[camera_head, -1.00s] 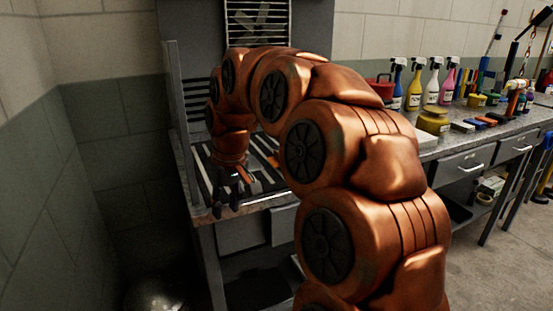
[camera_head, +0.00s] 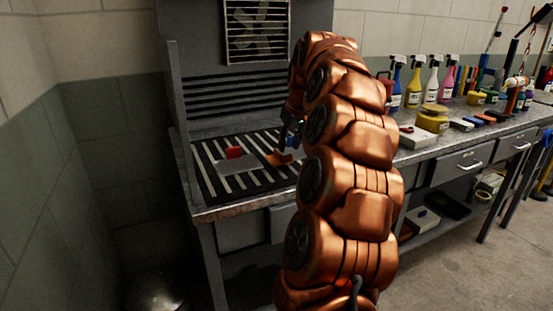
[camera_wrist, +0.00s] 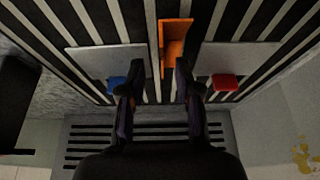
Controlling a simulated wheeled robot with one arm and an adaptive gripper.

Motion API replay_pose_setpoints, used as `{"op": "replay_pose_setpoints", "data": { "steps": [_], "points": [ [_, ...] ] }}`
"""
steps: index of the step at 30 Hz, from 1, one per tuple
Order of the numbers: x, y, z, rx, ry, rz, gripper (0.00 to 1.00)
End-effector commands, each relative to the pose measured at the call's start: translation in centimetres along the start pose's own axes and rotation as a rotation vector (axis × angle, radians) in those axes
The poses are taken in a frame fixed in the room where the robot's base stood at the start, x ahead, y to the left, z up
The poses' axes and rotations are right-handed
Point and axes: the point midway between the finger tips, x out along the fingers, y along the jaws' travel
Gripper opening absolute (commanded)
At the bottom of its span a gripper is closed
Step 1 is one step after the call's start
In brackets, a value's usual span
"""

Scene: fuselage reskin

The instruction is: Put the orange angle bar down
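The orange angle bar (camera_head: 280,158) lies on the black-and-light slatted bench top, right of a grey plate. In the wrist view the bar (camera_wrist: 172,45) runs away from the fingertips, on a dark strip between two grey plates. My gripper (camera_wrist: 154,82) is open, its two dark fingers spread apart. The near end of the bar is close to the right finger; I cannot tell whether they touch. In the head view my gripper (camera_head: 290,130) is partly hidden by my arm, just behind the bar.
One grey plate (camera_head: 238,166) has a red block (camera_head: 235,152) at its edge. The other plate (camera_wrist: 105,60) has a blue block (camera_wrist: 117,82) at its edge. A louvred back wall (camera_head: 240,95) rises behind. Bottles and a yellow tub (camera_head: 432,122) crowd the bench at right.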

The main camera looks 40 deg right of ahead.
Motion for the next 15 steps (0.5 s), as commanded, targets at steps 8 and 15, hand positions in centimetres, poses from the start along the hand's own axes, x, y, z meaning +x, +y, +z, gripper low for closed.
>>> {"op": "replay_pose_setpoints", "data": {
  "steps": [8, 15],
  "points": [
    [2.2, -0.2, -0.4, 0.0, 0.0, 0.0, 0.33],
    [5.1, -0.2, -0.6, 0.001, 0.002, 0.0, 0.33]
  ]
}}
